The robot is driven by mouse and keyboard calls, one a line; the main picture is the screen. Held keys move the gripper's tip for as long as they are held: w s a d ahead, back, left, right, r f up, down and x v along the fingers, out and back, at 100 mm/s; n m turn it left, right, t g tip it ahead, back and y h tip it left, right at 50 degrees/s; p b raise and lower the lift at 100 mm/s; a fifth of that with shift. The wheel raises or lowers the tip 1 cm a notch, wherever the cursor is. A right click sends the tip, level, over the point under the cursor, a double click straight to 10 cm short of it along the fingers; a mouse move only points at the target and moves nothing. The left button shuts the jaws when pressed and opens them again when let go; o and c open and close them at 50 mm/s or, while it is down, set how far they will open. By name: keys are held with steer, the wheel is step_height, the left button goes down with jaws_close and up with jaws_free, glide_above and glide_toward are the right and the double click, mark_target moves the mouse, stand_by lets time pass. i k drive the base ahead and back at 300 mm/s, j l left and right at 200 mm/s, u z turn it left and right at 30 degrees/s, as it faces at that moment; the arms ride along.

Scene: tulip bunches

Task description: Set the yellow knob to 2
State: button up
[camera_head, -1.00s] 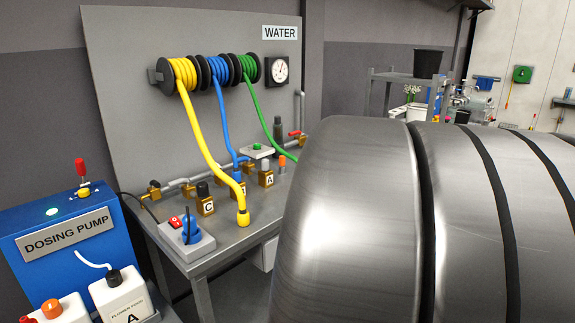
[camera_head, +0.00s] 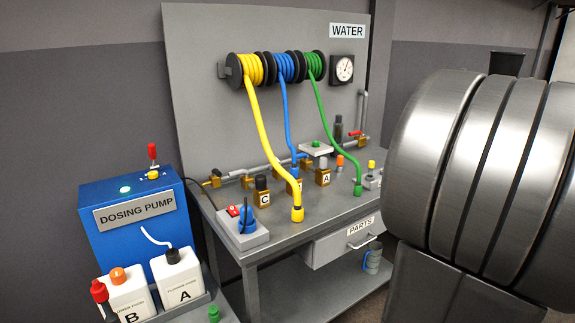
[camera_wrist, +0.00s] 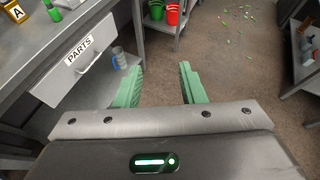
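A small yellow-topped part (camera_head: 371,165) stands at the right end of the grey bench (camera_head: 230,262) in the head view, close to my arm. Its scale or number is too small to read, and I cannot tell whether it is the yellow knob. Another small yellow part (camera_head: 154,174) sits under a red handle on the blue dosing pump (camera_head: 95,190). My gripper (camera_wrist: 160,68) shows in the wrist view with its two green fingers apart and nothing between them. It is over the floor in front of the bench's drawer, away from both yellow parts.
Yellow, blue and green hoses hang from reels to the bench top. A PARTS drawer (camera_head: 338,243) is shut below. White bottles A (camera_head: 180,277) and B (camera_head: 127,296) stand before the pump. Open floor (camera_wrist: 225,60) lies beyond my gripper, with a rack (camera_wrist: 172,28) of buckets behind.

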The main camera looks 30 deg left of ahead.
mark_target(153, 174)
steer(key=u, duration=1.6)
steer(key=i+u, duration=0.4)
steer(key=i, duration=0.15)
steer(key=i+u, duration=0.4)
steer(key=i, duration=0.15)
